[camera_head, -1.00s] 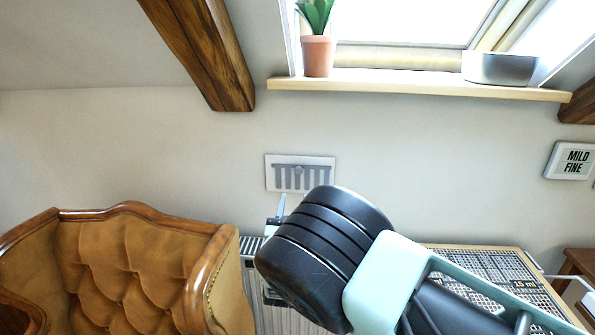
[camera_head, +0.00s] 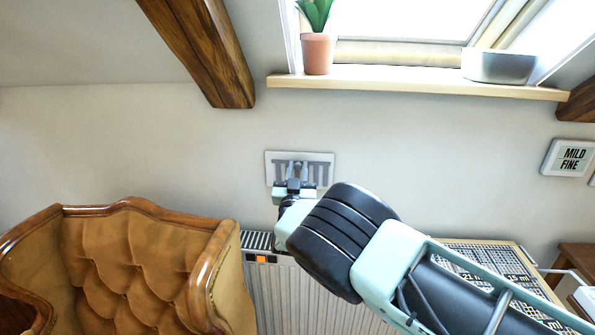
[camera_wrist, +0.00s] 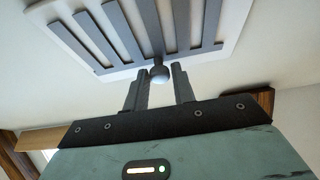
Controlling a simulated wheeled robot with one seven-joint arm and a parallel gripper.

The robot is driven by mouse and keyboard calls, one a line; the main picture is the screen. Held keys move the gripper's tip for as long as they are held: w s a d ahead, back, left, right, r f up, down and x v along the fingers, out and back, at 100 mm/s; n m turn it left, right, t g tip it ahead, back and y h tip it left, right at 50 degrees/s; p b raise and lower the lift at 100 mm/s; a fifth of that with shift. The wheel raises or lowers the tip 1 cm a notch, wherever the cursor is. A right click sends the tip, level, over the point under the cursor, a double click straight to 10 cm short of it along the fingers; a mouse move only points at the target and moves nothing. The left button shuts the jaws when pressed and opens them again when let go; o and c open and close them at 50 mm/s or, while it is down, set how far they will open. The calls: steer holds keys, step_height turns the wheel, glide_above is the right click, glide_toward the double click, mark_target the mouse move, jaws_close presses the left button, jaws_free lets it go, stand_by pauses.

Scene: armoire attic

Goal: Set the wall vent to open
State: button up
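The wall vent (camera_head: 325,160) is a pale rectangular plate with grey vertical slats, on the wall below the window sill. In the wrist view the vent (camera_wrist: 120,32) fills the top, and a small round grey knob (camera_wrist: 159,75) sticks out at the lower end of a middle slat. My gripper (camera_head: 293,183) is up at the vent's lower middle and covers part of it. In the wrist view my gripper (camera_wrist: 160,70) is open. Its two fingertips stand to either side of the knob, with a small gap showing on each side.
A tufted brown armchair (camera_head: 140,255) stands at the lower left. A ribbed radiator (camera_head: 262,290) is below the vent. A wooden sill (camera_head: 420,85) with a potted plant (camera_head: 318,52) and a grey container (camera_head: 498,67) is above. A sign (camera_head: 567,158) hangs at the right.

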jaws_close()
steer(key=b, duration=0.1)
steer(key=a+b, duration=0.1)
steer(key=b, duration=0.1)
steer(key=shift+a+f, duration=0.25)
steer(key=shift+a, duration=0.05)
steer(key=shift+a+r, duration=0.15)
steer(key=shift+r, duration=0.15)
steer(key=shift+o, duration=2.4)
jaws_free()
steer(key=shift+a, duration=0.1)
steer(key=shift+f, duration=0.1)
steer(key=b+v, duration=0.4)
steer(key=v, duration=1.3)
steer(key=shift+s, duration=0.2)
